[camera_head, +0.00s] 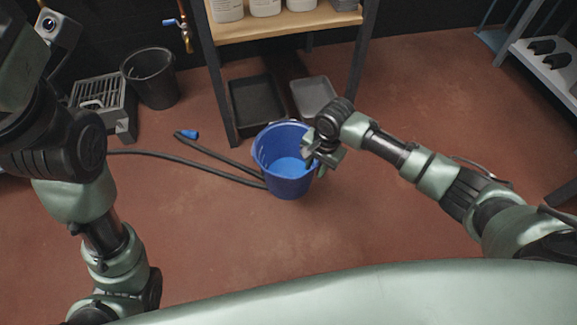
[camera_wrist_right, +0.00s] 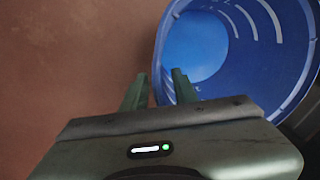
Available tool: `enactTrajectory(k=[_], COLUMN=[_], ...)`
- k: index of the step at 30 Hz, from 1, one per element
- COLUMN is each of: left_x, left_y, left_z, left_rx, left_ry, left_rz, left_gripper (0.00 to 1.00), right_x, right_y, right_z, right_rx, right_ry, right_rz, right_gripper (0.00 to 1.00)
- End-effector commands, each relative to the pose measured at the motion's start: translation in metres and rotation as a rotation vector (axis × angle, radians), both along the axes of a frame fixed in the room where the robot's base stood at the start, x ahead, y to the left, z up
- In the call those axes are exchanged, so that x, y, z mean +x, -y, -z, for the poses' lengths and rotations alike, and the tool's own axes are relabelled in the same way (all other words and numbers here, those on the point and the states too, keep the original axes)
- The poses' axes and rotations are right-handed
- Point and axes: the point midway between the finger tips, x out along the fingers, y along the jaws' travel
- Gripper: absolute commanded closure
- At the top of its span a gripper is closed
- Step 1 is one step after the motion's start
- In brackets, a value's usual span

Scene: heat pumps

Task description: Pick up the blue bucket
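The blue bucket (camera_head: 287,170) stands upright on the floor near the middle of the head view, its open top facing up. My right gripper (camera_head: 318,160) is at the right side of its rim. In the right wrist view the bucket (camera_wrist_right: 245,50) fills the upper right. The two green fingers of the right gripper (camera_wrist_right: 161,88) are apart, one outside the bucket over the floor and one over its inside. The rim passes between them, and I see no clear grip on it. My left arm shows at the left, but its gripper is out of view.
A dark hose (camera_head: 190,163) with a blue end lies left of the bucket. A shelf (camera_head: 285,24) stands behind, with a black tray (camera_head: 257,101) and a grey tray (camera_head: 314,97) below. A black bin (camera_head: 150,78) stands back left. The floor in front is clear.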

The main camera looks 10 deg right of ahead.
Motion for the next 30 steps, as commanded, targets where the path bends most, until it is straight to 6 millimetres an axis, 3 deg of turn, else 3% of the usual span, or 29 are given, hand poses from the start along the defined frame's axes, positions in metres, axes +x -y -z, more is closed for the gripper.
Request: enactTrajectory(k=[1, 3, 30], left_x=[0.0, 0.0, -0.0003], left_y=[0.0, 0.0, 0.0], left_z=[0.0, 0.0, 0.0002], left_rx=[0.0, 0.0, 0.0], left_ry=[0.0, 0.0, 0.001], left_rz=[0.0, 0.0, 0.001], left_gripper=[0.65, 0.65, 0.65], right_x=[0.0, 0.0, -0.0005], right_y=[-0.0001, -0.0001, 0.0003], right_z=[-0.0001, -0.0001, 0.0003], right_rx=[0.0, 0.0, -0.001], right_ry=[0.0, 0.0, -0.001], right_rz=[0.0, 0.0, 0.0], right_gripper=[0.87, 1.0, 1.0])
